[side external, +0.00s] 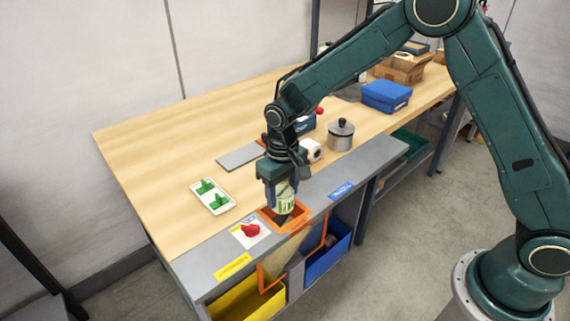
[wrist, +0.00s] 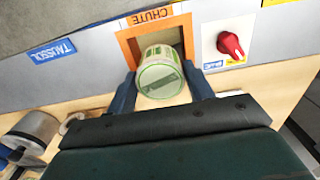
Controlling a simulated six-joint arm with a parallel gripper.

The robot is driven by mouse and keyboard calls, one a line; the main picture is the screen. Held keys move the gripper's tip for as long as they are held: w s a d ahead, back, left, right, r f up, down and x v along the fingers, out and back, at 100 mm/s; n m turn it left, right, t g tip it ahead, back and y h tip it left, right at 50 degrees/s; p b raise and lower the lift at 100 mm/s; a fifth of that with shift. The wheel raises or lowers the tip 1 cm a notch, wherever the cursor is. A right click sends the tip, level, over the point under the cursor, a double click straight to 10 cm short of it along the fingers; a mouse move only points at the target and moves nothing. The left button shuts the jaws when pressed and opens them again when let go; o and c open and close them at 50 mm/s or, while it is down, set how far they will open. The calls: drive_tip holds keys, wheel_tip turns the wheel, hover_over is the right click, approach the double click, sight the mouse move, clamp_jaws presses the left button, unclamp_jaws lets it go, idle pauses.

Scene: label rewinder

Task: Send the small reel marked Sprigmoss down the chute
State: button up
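My gripper (side external: 283,200) is shut on a small reel (side external: 286,197) with a white and green label; its marking is too small to read. In the wrist view, the reel (wrist: 160,76) sits between the two fingers (wrist: 162,94), its round end facing the camera. The orange-framed chute opening (side external: 299,215) is directly below the reel in the side view. In the wrist view, the chute (wrist: 127,48) carries an upside-down CHUTE sign (wrist: 150,16), and the reel covers much of its opening. I cannot tell whether the reel's lower end is inside it.
A red knob (side external: 250,231) on a white plate is beside the chute. A yellow bin (side external: 245,303) and a blue bin (side external: 327,262) stand below. A white roll (side external: 314,150), a lidded metal pot (side external: 340,134) and a tray with green pieces (side external: 212,197) are on the bench.

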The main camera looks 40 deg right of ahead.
drive_tip(key=o, duration=0.4)
drive_tip(key=shift+r, duration=0.1)
wheel_tip(320, 180, up, 14)
drive_tip(key=shift+f, duration=0.2)
idle(0.4)
idle(1.0)
